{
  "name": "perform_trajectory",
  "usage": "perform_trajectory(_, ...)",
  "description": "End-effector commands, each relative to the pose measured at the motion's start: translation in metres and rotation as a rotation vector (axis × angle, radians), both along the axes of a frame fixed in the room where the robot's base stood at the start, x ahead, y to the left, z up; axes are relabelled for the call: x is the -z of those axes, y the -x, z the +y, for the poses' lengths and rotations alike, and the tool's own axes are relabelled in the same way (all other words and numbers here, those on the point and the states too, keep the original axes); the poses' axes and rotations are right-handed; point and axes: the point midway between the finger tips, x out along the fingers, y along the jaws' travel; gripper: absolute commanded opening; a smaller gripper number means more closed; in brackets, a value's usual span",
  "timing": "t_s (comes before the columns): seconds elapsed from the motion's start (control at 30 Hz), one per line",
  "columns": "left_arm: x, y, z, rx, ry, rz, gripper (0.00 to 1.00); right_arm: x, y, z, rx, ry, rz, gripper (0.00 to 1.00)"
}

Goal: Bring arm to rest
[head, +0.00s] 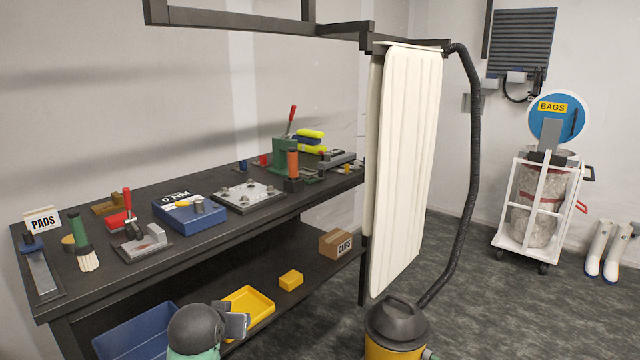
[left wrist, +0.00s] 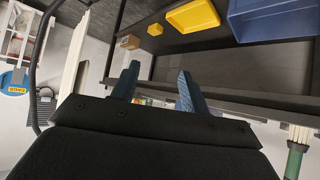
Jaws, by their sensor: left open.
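My left gripper (left wrist: 158,78) shows in the left wrist view with its two blue fingers apart and nothing between them. That view is turned over, and the fingers appear in front of the dark workbench, apart from its loose items. In the head view a dark rounded part of my arm shows at the bottom, in front of the lower shelf; the fingers cannot be made out there. My right gripper is in neither view.
The black workbench (head: 168,255) carries several tools. On its lower shelf are a blue bin (head: 135,335), a yellow tray (head: 262,312), a yellow box (head: 291,279) and a cardboard box (head: 335,243). A white curtain (head: 405,160) and a vacuum (head: 396,325) stand right of the bench.

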Motion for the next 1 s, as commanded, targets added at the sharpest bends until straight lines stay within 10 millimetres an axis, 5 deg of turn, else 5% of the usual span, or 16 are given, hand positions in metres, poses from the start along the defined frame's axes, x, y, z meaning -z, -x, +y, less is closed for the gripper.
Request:
perform_trajectory(0.5,0.126,0.153,-0.049,0.151,0.003,0.259,0.45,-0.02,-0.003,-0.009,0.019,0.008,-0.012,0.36)
perform_trajectory(1.0,0.233,0.315,-0.057,0.197,0.002,0.581,0.45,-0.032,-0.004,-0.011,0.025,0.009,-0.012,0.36)
